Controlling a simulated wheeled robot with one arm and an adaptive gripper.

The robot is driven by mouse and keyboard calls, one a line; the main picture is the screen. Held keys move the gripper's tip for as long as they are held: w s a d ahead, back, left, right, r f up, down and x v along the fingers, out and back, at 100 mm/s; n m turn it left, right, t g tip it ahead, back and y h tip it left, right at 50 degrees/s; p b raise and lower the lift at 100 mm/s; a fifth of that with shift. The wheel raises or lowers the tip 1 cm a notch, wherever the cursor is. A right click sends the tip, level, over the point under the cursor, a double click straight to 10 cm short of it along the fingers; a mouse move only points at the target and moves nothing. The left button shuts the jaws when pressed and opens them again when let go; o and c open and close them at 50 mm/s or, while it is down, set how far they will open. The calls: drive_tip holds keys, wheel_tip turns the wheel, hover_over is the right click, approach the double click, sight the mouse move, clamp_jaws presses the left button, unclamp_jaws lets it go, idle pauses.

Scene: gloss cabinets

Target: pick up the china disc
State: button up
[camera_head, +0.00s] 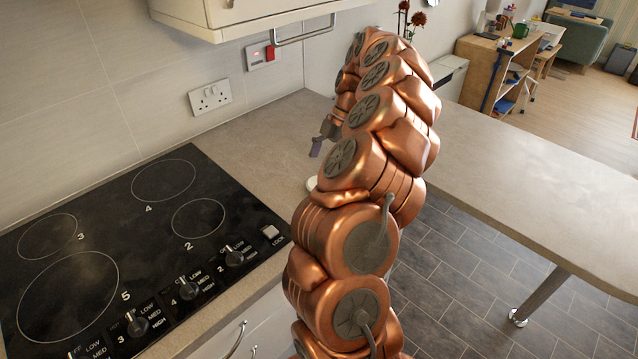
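A small white rounded thing, likely the china disc (311,183), lies on the beige counter (262,152) just right of the hob. Only its left edge shows, and my copper-coloured arm hides the rest. My gripper (318,146) hangs at the far side of my arm, higher in the picture than the white thing and apart from it in this view. Only a small dark part of the gripper shows, so I cannot see its finger opening.
A black hob (110,250) with knobs fills the left. A wall cabinet (240,12) with a bar handle hangs above. A socket (210,97) and a red switch (270,53) are on the wall. The counter on the right (520,170) is clear.

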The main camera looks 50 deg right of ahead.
drive_tip(key=shift+p+x, duration=0.8)
drive_tip(key=shift+x, duration=1.3)
drive_tip(key=c, duration=1.3)
drive_tip(key=shift+o, duration=0.2)
drive_tip(key=shift+r, duration=0.1)
